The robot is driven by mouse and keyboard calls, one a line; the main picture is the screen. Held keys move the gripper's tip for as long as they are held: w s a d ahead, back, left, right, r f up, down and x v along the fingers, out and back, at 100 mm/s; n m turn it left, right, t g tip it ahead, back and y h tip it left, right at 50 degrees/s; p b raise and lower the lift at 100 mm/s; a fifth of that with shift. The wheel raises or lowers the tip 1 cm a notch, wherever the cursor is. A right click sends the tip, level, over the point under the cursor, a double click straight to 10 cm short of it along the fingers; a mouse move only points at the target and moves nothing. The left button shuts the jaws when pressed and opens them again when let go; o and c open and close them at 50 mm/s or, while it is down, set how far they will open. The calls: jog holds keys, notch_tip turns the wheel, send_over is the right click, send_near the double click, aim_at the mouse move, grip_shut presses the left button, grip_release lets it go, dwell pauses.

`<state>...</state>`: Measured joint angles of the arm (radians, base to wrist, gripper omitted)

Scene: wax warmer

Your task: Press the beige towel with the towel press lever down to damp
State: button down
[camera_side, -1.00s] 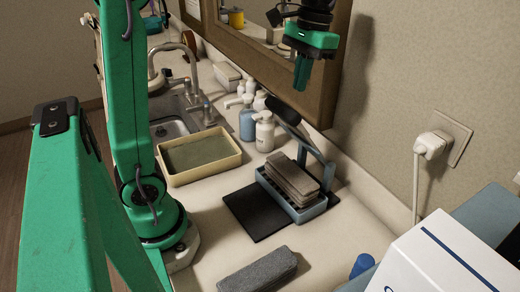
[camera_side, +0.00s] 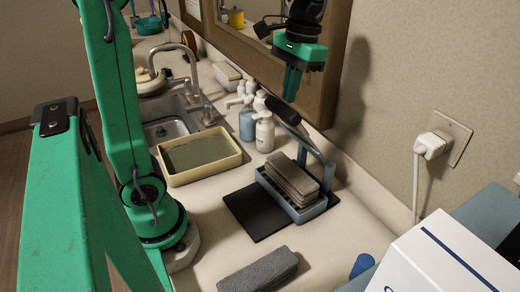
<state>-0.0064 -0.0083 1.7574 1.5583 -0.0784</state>
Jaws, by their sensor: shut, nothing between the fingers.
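The towel press (camera_side: 311,211) is a blue-grey slotted tray with a hinged lever (camera_side: 284,112) raised at its back. The lever has a dark grip at its upper end and stands tilted up. The beige towel (camera_side: 292,179) lies folded in the press, brownish-grey in this light. My gripper (camera_side: 291,90) is green, shut and empty, pointing down just above the lever's dark end. Whether its fingertips touch the grip cannot be told from this side.
A dark mat (camera_side: 257,213) lies beside the press. A folded grey towel (camera_side: 258,271) is in front. A beige basin (camera_side: 198,155) of liquid and pump bottles (camera_side: 264,132) stand left of the lever. A mirror frame (camera_side: 325,95) and a white box (camera_side: 445,257) border the space.

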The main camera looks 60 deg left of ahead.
jog(key=shift+s, duration=0.1)
jog(key=shift+s+f+t, duration=0.4)
jog(key=shift+s, duration=0.4)
jog(key=s+d+f+t, duration=0.1)
jog(key=s+f+t, duration=0.1)
jog(key=s+f, duration=0.9)
jog(key=shift+f, duration=0.95)
jog(key=shift+r, duration=0.1)
jog(key=s+r, duration=0.5)
jog(key=r, duration=0.7)
jog(key=shift+d, duration=0.25)
